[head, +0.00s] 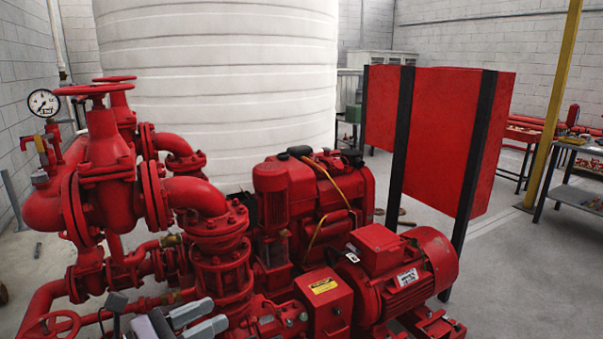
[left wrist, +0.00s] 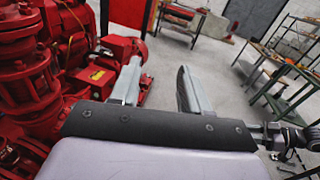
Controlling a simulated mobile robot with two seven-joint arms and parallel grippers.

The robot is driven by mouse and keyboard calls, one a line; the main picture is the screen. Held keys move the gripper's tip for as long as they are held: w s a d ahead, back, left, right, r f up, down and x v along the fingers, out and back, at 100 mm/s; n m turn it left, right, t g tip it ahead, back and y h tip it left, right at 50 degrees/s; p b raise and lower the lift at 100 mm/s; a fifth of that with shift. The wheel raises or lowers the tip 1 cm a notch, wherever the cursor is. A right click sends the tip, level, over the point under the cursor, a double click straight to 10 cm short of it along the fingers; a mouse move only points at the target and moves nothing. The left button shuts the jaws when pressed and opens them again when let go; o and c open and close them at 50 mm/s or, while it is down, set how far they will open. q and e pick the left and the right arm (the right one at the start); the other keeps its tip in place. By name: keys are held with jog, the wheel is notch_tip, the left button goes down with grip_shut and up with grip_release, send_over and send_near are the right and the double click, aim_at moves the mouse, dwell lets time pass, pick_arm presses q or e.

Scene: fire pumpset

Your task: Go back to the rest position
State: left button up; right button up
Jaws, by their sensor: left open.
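My left gripper (head: 205,320) shows at the bottom of the head view, in front of the red pump pipework. Its two grey fingers are apart with nothing between them. The left wrist view also shows this gripper (left wrist: 158,90) open and empty, its fingers pointing away over the floor beside the red pumpset. My right gripper is in neither view.
The red pumpset with its motor (head: 400,270), engine (head: 315,195) and valve handwheel (head: 95,89) fills the front. A red panel on black posts (head: 435,130) stands behind it. A white tank (head: 220,80) is at the back. Open floor (head: 520,270) lies right.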

pick_arm(q)
jog(key=s+a+f+m+y, duration=0.2)
jog(key=s+f+m+y, duration=0.3)
jog(key=s+f+m, duration=0.5)
jog(key=s+a+f+m+g+y, duration=0.1)
jog(key=s+f+m+y, duration=0.5)
jog(key=s+f+m, duration=0.4)
notch_tip(320, 180, down, 5)
jog(key=m, duration=0.9)
jog(key=shift+s+a, duration=0.3)
jog(key=shift+a, duration=0.05)
